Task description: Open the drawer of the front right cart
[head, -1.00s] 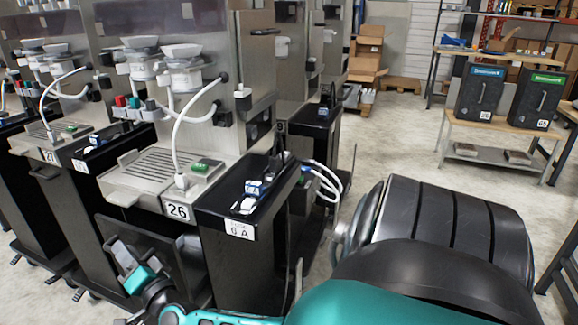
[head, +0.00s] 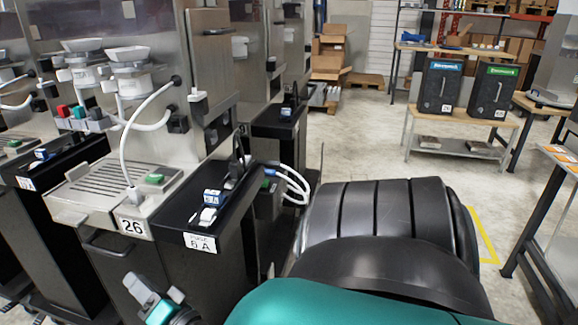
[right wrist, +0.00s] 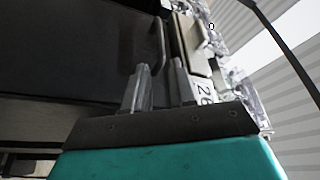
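The front right cart (head: 205,275) is dark, carries a machine and bears the label 26 (head: 131,227). A dark handle (head: 100,243) shows below its metal drip tray (head: 110,190). The drawer front appears closed, though its lower part is cropped. My right gripper (head: 138,287) is low in front of this cart. In the right wrist view, the two fingers of the right gripper (right wrist: 162,88) are apart with nothing between them. A dark upright handle bar (right wrist: 160,42) lies beyond the fingertips, apart from them, and label 26 is partly behind a finger. My left gripper is not in view.
Another cart (head: 60,215) stands close on the left. A narrow black top (head: 235,195) with small blue and white items lies right of the tray. White hoses (head: 295,185) hang behind it. The floor (head: 345,150) is open toward a wooden bench (head: 465,125).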

